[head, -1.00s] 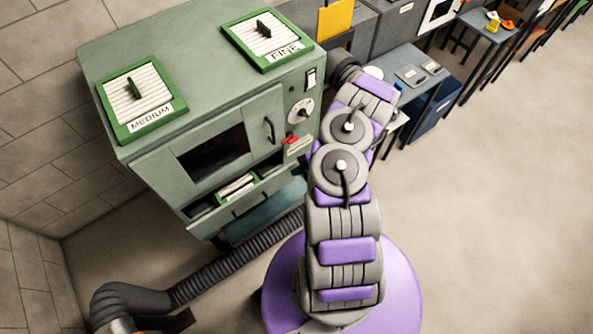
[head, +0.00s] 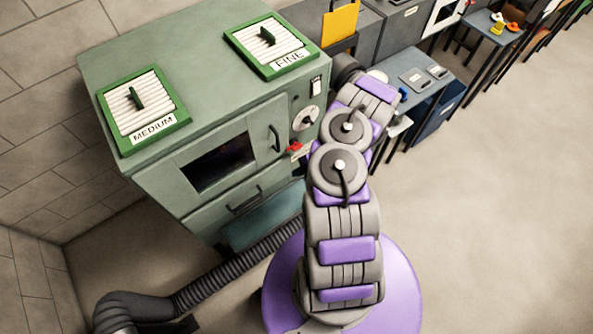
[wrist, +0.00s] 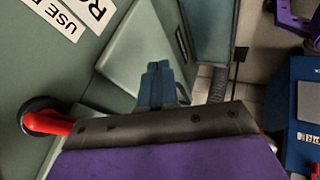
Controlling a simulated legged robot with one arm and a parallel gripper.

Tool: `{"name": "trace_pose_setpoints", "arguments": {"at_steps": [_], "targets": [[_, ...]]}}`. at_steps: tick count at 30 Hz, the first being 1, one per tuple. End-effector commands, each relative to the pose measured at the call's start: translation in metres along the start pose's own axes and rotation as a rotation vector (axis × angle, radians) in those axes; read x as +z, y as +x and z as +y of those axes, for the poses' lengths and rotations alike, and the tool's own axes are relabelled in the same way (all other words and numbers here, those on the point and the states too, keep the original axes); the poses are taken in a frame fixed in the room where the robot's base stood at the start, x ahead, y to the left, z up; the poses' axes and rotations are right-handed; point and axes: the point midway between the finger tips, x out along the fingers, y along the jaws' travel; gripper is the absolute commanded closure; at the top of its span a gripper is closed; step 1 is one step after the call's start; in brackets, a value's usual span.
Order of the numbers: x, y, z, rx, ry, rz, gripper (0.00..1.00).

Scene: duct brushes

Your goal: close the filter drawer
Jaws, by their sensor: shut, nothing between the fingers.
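The filter drawer (head: 272,186) is in the lower front of the green cabinet, below the windowed door, in the head view. Its front looks flush with the cabinet, with a dark handle across it, and no filter shows inside. My gripper (wrist: 156,82) is shut and empty in the wrist view, its blue-grey fingertips in front of a pale green panel (wrist: 128,55) with a dark handle. I cannot tell whether the fingers touch this panel, or whether it is the drawer front or the door. In the head view my arm hides the gripper.
Filters marked MEDIUM (head: 142,107) and FINE (head: 270,46) lie on the cabinet top. A red part (wrist: 48,122) sticks out close to my gripper's left side. A ribbed hose (head: 235,270) runs along the floor below the cabinet. Floor at right is open.

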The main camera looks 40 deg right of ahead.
Motion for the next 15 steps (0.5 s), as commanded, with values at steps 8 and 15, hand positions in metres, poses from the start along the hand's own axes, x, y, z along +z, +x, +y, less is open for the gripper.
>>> {"name": "trace_pose_setpoints", "arguments": {"at_steps": [8, 15], "targets": [[-0.007, -0.017, -0.031, -0.001, 0.001, 0.003, 1.0], [-0.004, -0.053, -0.027, 0.0, -0.004, 0.0, 1.0]]}}
